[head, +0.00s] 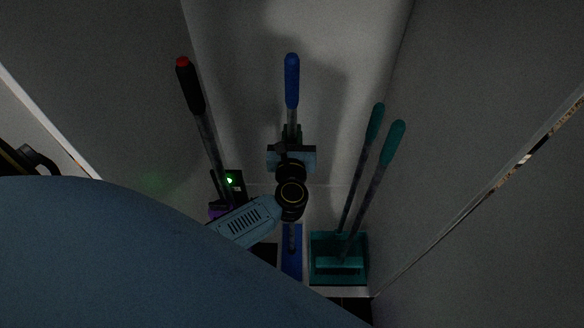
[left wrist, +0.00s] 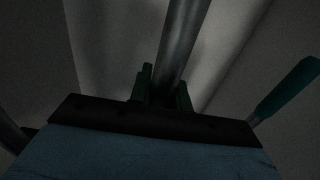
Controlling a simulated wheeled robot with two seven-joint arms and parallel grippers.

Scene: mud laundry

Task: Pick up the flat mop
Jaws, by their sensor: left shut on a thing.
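The flat mop stands upright in a narrow recess, with a blue grip (head: 292,80) on a grey pole and a long blue head (head: 291,262) at the bottom. My left gripper (head: 291,133) is shut on the pole just below the blue grip. In the left wrist view the grey pole (left wrist: 186,40) runs up between the dark green fingers of my left gripper (left wrist: 164,92). My wrist hides the middle of the pole in the head view. My right gripper is not in view.
A pole with a black and red handle (head: 190,85) leans at the left, near a dark device with a green light (head: 229,181). At the right stand a teal dustpan (head: 338,265) and two teal-handled poles (head: 374,122). Grey walls close both sides.

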